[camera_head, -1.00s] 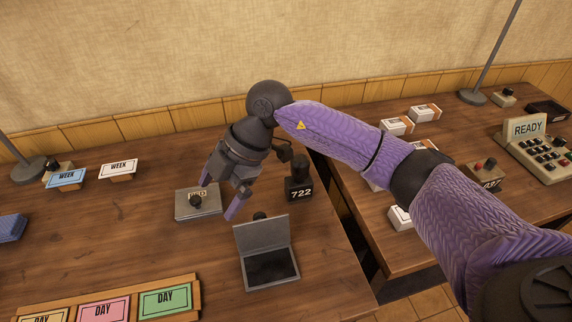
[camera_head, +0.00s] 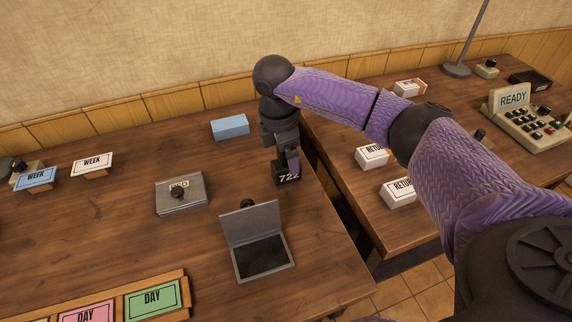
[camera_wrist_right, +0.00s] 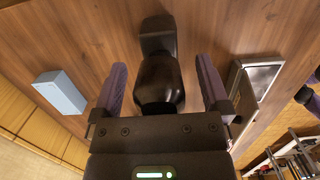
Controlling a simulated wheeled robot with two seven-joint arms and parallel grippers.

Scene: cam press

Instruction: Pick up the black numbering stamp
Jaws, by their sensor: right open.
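The black numbering stamp (camera_head: 288,176) stands on the wooden table, with "722" showing on its lower front. My right gripper (camera_head: 286,156) is directly above and around its upper part, hiding much of it in the head view. In the right wrist view the stamp's dark rounded handle (camera_wrist_right: 158,80) lies between the two purple fingers of the open right gripper (camera_wrist_right: 160,72). A gap shows on each side of the handle, so the fingers look apart from it. My left gripper is not in view.
An open ink pad (camera_head: 262,256) and a grey box with a black knob (camera_head: 168,200) are nearby. A blue block (camera_head: 230,127) lies behind. Day cards in a wooden rack (camera_head: 185,283) are in front. The second table holds white RETURN boxes (camera_head: 398,193) and a READY console (camera_head: 528,122).

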